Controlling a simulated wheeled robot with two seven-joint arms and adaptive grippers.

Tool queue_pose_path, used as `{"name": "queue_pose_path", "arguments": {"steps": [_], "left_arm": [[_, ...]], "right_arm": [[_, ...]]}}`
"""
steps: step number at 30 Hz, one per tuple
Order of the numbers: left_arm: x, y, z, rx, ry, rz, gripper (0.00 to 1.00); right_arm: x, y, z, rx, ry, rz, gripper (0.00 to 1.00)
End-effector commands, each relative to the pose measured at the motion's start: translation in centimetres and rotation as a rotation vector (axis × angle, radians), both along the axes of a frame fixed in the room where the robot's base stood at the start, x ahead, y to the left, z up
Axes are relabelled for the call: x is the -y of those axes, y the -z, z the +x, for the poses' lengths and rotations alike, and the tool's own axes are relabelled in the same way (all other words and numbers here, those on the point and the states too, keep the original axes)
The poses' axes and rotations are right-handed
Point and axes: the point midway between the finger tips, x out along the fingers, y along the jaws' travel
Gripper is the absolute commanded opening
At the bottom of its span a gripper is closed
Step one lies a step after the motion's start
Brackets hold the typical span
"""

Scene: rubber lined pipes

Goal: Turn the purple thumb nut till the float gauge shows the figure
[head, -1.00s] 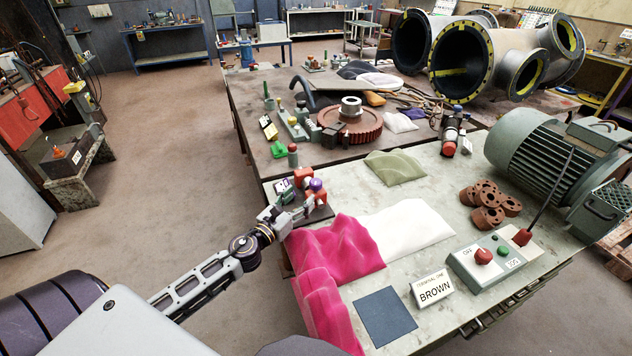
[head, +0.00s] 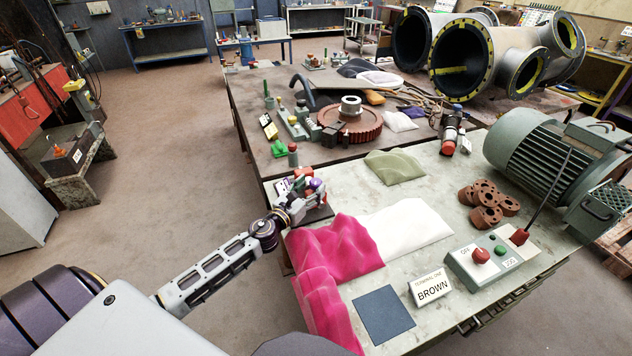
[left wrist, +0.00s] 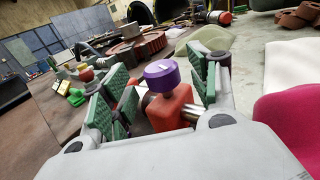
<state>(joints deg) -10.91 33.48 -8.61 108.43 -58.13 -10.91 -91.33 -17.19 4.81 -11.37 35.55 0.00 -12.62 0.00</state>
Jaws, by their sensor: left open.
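The purple thumb nut (left wrist: 162,76) sits on top of a red block (left wrist: 172,108) in the left wrist view. In the head view the nut (head: 316,184) shows small at the bench's left edge, partly behind my gripper. My left gripper (left wrist: 158,92) is open, with its green-padded fingers on either side of the nut and apart from it. In the head view the left gripper (head: 304,200) is at the red fixture. A float gauge figure cannot be made out. My right gripper is not in view.
A magenta cloth (head: 335,250) and a white cloth (head: 415,232) lie beside the fixture. A control box (head: 487,262), a sign reading BROWN (head: 431,289) and a blue-grey mat (head: 384,315) are nearer the front. A green motor (head: 540,155) stands at the right.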

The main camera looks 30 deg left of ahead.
Motion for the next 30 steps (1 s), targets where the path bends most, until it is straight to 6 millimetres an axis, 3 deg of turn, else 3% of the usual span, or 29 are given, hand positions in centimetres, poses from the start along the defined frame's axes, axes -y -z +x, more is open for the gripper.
{"name": "queue_pose_path", "arguments": {"steps": [15, 29, 30], "left_arm": [[0.3, -0.1, 3.2, 0.001, 0.0, 0.001, 0.6], [0.4, 0.0, 3.6, 0.0, 0.001, 0.001, 0.6], [0.4, 0.0, 3.6, 0.0, 0.001, 0.001, 0.55]], "right_arm": [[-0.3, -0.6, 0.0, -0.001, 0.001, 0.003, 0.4], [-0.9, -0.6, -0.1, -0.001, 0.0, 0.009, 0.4], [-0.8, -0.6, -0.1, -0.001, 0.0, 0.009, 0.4]]}}
